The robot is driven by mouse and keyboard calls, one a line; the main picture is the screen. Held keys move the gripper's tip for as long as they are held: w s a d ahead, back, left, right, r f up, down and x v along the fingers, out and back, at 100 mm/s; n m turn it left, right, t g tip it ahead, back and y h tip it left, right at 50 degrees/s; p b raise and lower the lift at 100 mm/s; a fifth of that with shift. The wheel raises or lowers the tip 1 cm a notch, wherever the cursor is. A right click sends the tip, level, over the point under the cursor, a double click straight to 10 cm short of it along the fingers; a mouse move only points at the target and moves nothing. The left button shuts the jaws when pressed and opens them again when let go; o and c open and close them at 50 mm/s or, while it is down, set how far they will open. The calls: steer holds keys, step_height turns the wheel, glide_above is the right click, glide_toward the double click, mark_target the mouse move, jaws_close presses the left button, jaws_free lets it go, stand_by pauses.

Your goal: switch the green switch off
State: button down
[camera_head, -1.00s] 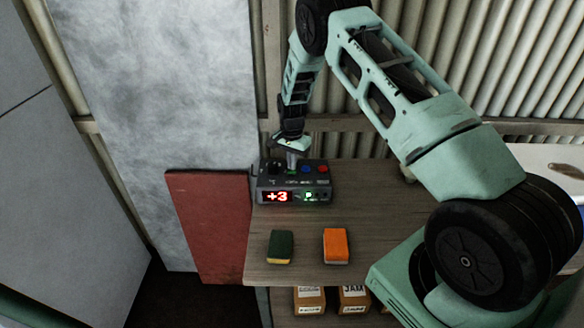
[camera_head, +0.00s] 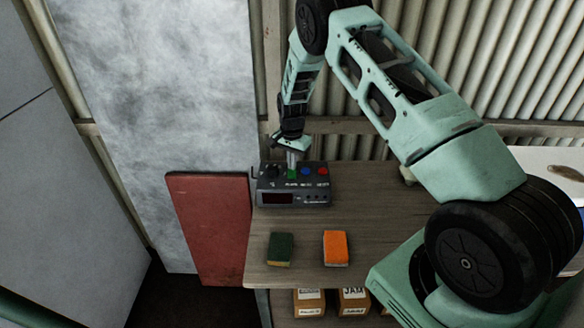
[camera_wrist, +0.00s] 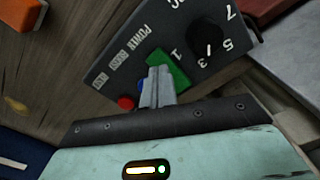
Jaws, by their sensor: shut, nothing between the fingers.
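The grey control box (camera_head: 292,186) stands at the back of the wooden shelf, and its front display (camera_head: 276,198) is dark. The green switch (camera_head: 292,174) is on its top, left of a blue button (camera_head: 306,171) and a red button (camera_head: 323,171). My gripper (camera_head: 291,165) is shut and empty, pointing down with its tips at the green switch. In the wrist view the gripper tips (camera_wrist: 158,92) overlap the green switch (camera_wrist: 170,70) and hide part of it. I cannot tell whether they still touch it. A black dial (camera_wrist: 207,42) is beside the switch.
A green sponge (camera_head: 281,249) and an orange sponge (camera_head: 335,248) lie on the shelf (camera_head: 308,262) in front of the box. Boxes, one marked JAM (camera_head: 354,300), stand below. A red panel (camera_head: 211,225) leans at the left. The shelf right of the box is clear.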

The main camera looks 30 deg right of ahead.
mark_target(291, 174)
step_height(291, 174, up, 5)
steer(key=shift+r+p, duration=0.1)
steer(key=shift+p, duration=1.1)
steer(key=s+a+r+n+y+b, duration=0.15)
steer(key=s+a+r+n, duration=0.45)
steer(key=a, duration=0.6)
steer(key=s+a+r+n+b, duration=0.25)
steer(key=s+a+r, duration=0.5)
steer(key=a, duration=0.45)
steer(key=s+a+r+n+b, duration=0.1)
steer(key=s+n, duration=0.5)
steer(key=s, duration=0.7)
steer(key=s+a+r+n+b, duration=0.1)
steer(key=s+a+n, duration=0.2)
steer(key=s, duration=1)
steer(key=n+h, duration=0.1)
steer(key=n, duration=0.2)
steer(key=shift+a+r+b, duration=0.25)
steer(key=shift+a+b, duration=0.1)
steer(key=shift+a, duration=0.05)
